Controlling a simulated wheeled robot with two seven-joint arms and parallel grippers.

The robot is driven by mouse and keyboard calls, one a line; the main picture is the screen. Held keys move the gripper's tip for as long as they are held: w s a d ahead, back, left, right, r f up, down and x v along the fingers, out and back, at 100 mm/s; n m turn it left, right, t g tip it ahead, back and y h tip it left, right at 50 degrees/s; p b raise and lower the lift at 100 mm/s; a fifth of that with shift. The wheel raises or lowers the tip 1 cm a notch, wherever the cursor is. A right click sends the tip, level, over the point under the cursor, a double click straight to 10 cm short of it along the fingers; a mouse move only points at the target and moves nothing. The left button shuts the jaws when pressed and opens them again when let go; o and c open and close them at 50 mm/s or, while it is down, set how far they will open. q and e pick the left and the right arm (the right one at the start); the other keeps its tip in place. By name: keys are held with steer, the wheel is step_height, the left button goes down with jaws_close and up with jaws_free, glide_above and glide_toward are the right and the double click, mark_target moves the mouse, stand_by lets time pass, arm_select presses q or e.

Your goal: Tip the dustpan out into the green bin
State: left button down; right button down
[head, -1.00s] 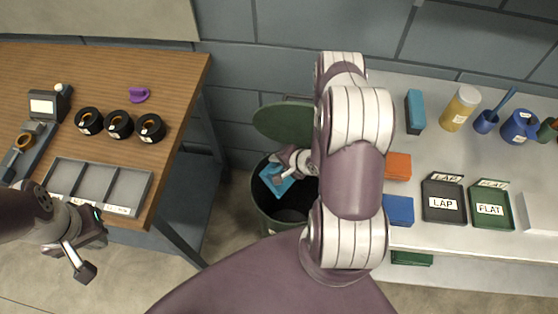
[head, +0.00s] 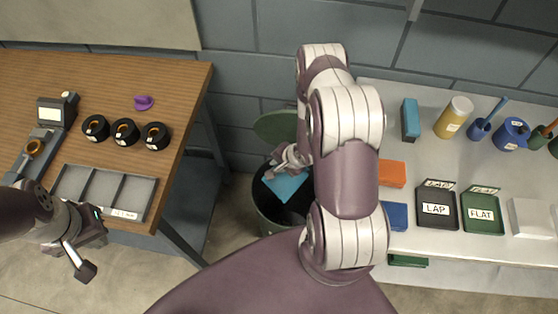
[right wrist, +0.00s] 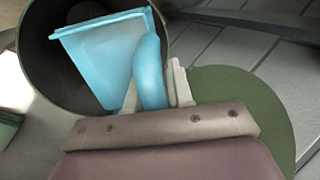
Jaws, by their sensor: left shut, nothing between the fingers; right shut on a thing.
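The light blue dustpan (head: 285,186) is at the mouth of the green bin (head: 268,219). In the right wrist view the dustpan (right wrist: 107,52) shows its pan over the dark bin opening (right wrist: 45,70), and its handle (right wrist: 150,72) is between my fingers. My right gripper (right wrist: 155,90) is shut on that handle; it also shows in the head view (head: 284,166), partly behind my arm. I cannot see any contents in the pan. The bin's round green lid (head: 277,125) stands open behind it. My left gripper (head: 86,270) is shut and empty by the left bench's front edge.
A wooden bench (head: 170,85) at left carries black rings, a purple item (head: 143,102) and a grey divided tray (head: 148,207). A light bench (head: 440,170) at right carries blocks, bottles and trays labelled LAP and FLAT.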

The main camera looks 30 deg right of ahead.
step_height(320, 180, up, 4)
steer(key=g+h+p, duration=0.1)
steer(key=g+p, duration=0.1)
steer(key=p, duration=0.2)
steer(key=g+p, duration=0.2)
steer(key=p, duration=0.3)
steer(key=shift+r+g+h, duration=0.2)
steer(key=shift+g+h, duration=0.2)
steer(key=shift+p, duration=0.35)
steer(key=shift+f, duration=0.2)
